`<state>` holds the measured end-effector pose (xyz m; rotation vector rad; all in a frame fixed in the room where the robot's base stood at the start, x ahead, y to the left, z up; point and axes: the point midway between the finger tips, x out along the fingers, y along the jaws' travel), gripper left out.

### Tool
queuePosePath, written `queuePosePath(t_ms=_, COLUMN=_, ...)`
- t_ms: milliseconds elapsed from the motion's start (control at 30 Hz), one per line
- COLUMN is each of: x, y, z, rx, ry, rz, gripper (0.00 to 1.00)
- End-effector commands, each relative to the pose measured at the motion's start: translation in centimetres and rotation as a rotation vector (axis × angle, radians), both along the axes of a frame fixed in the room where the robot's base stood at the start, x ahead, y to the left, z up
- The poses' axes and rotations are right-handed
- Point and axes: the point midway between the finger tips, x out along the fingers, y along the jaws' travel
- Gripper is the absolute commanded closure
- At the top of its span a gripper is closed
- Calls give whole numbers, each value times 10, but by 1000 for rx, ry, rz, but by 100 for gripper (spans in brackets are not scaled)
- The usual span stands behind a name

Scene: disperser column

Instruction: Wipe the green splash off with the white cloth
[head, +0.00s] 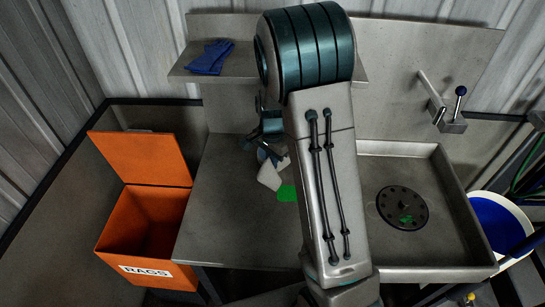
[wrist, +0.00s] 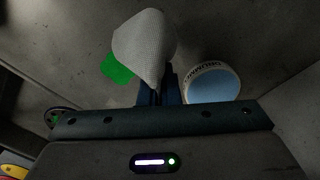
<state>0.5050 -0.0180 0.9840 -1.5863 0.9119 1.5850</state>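The white cloth (head: 270,174) hangs from my gripper (head: 268,153) over the grey counter (head: 225,225), left of my forearm. In the wrist view the cloth (wrist: 146,45) bulges up from between my dark fingers (wrist: 160,92), which are shut on it. The green splash (head: 288,193) is a bright flat patch on the counter, just right of and below the cloth; my arm may hide part of it. In the wrist view the splash (wrist: 116,68) shows left of the cloth, which may cover some of it. I cannot tell whether the cloth touches the counter.
A round, blue-centred thing with a lettered white rim (wrist: 213,83) stands close to my fingers. The sink (head: 440,195) has a dark drain (head: 402,208) with green on it. An open orange RAGS bin (head: 150,225) stands left. Blue gloves (head: 210,57) lie on the shelf.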

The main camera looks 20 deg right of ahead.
Motion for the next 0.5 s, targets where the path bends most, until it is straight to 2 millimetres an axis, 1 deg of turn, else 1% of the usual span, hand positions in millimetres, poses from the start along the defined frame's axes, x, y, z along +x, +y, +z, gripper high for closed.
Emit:
queuePosePath(t_ms=100, x=1, y=-2, z=7, rx=0, ry=0, rz=-84, gripper=100)
queuePosePath(t_ms=267, x=1, y=-3, z=8, rx=0, ry=1, rz=-139, gripper=100)
queuePosePath(t_ms=367, x=0, y=-3, z=1, rx=0, ry=1, rz=-146, gripper=100)
queuePosePath(t_ms=500, x=0, y=-3, z=-16, rx=0, ry=1, rz=-146, gripper=100)
